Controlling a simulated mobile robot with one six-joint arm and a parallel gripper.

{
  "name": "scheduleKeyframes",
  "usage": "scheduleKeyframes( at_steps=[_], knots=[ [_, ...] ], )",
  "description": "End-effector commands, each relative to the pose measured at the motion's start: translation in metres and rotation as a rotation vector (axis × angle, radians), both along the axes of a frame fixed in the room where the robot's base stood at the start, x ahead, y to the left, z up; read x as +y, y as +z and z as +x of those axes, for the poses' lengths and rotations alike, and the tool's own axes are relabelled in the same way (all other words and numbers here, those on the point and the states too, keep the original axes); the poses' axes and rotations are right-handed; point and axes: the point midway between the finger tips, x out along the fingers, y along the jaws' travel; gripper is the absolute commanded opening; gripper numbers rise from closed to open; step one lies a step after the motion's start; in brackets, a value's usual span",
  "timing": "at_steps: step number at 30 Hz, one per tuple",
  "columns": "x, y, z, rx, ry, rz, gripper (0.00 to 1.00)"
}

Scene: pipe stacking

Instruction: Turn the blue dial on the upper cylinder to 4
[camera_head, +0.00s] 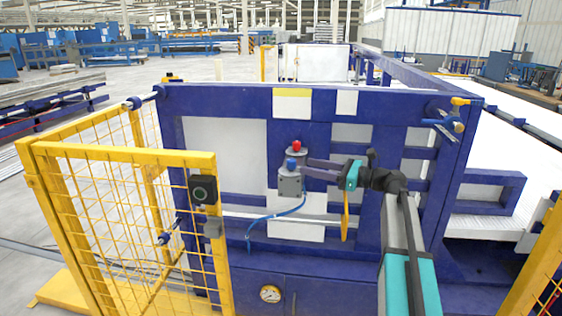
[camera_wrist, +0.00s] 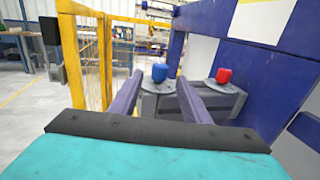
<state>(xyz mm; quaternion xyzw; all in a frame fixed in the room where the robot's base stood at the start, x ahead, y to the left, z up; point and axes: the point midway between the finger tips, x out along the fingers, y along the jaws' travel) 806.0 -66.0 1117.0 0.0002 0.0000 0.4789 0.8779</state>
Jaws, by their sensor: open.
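A blue dial (camera_head: 291,163) sits on top of a grey cylinder (camera_head: 290,184) mounted on the blue machine panel. In the wrist view the blue dial (camera_wrist: 159,73) stands between and beyond my two fingers. A red dial (camera_head: 297,146) is on a second grey cylinder just behind it; it also shows in the wrist view (camera_wrist: 223,75), right of the right finger. My gripper (camera_head: 306,168) is open, its fingertips close to the blue dial. Contact with the dial cannot be told. No number marks on the dial are readable.
A yellow mesh fence (camera_head: 120,215) with a black switch box (camera_head: 202,189) stands to the left. A blue hose (camera_head: 275,216) hangs from the cylinder.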

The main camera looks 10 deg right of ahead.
Motion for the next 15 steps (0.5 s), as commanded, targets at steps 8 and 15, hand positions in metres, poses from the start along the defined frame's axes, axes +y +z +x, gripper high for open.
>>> scheduleKeyframes(
  at_steps=[8,15],
  knots=[
    [0.033,0.001,0.022,0.001,0.002,-0.001,0.43],
    [0.061,0.001,0.041,0.001,0.0,-0.001,0.43]
  ],
)
